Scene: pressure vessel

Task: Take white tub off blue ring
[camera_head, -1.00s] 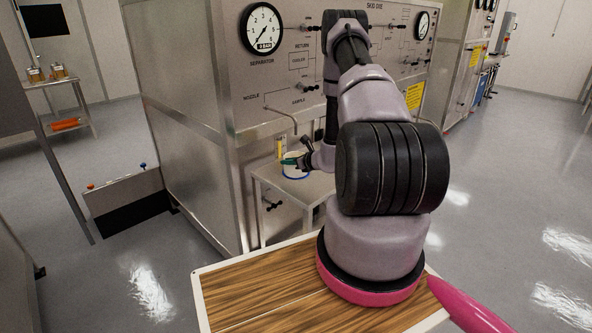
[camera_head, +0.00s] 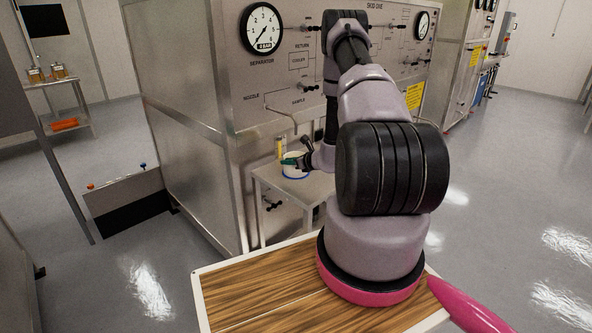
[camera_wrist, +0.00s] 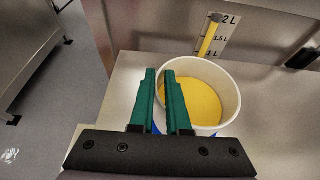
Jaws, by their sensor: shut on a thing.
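The white tub (camera_wrist: 231,108) stands on a small bench below the panel, with yellow contents visible inside. It also shows in the head view (camera_head: 291,173). My gripper (camera_wrist: 160,76) has green fingers at the tub's near left rim, one on either side of the wall. It is shut on the tub's wall. Whether the tub's base is clear of the ring cannot be told.
The bench top (camera_wrist: 127,94) is bare to the left of the tub. A yellow level gauge marked in litres (camera_wrist: 210,38) is on the panel just behind the tub. A bent nozzle pipe (camera_head: 284,112) hangs from the panel above it. A dark knob (camera_wrist: 302,58) sits at right.

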